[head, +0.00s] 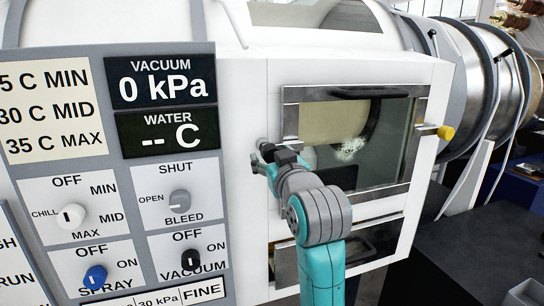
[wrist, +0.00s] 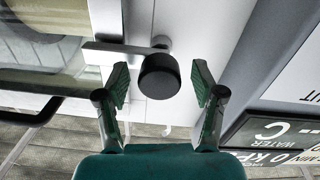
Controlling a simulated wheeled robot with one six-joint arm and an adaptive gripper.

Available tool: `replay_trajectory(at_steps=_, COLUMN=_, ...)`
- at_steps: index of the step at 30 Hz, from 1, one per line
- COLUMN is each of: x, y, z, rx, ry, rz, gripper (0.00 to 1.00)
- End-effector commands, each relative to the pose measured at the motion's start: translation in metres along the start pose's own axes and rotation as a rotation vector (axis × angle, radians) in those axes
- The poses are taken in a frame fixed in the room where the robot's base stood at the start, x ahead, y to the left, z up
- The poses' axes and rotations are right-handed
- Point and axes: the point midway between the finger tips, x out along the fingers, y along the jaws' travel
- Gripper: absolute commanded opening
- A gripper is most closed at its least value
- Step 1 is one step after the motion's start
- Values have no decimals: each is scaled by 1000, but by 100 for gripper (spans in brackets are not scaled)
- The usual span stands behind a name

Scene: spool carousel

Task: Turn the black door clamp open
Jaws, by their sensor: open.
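The black door clamp (wrist: 159,76) shows in the wrist view as a round black knob, with a flat metal bar (wrist: 112,48) reaching left over the edge of the door frame. My gripper (wrist: 161,82) is open, with one finger on each side of the knob and a visible gap on both sides. I cannot tell how deep the fingers reach around it. In the head view my gripper (head: 262,161) is at the left edge of the windowed door (head: 290,108). There the gripper and arm mostly hide the clamp.
A black handle (head: 370,93) runs along the door's top. A control panel (head: 120,165) with dials and displays is close to the left of my arm. A lower drawer-like panel (head: 285,262) is below the door.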

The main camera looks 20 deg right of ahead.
Motion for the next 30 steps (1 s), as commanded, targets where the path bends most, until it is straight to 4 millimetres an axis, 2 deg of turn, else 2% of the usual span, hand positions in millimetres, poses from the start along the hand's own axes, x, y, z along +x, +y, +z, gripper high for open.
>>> replay_trajectory(at_steps=11, x=6, y=0, z=0, rx=0, ry=1, rz=0, gripper=68)
replay_trajectory(at_steps=14, x=6, y=0, z=0, rx=0, ry=0, rz=0, gripper=48)
replay_trajectory(at_steps=18, x=6, y=0, z=0, rx=0, ry=0, rz=0, gripper=13)
replay_trajectory(at_steps=20, x=6, y=0, z=0, rx=0, ry=0, rz=0, gripper=0)
replay_trajectory(at_steps=30, x=12, y=0, z=1, rx=-27, ry=-1, rz=0, gripper=0)
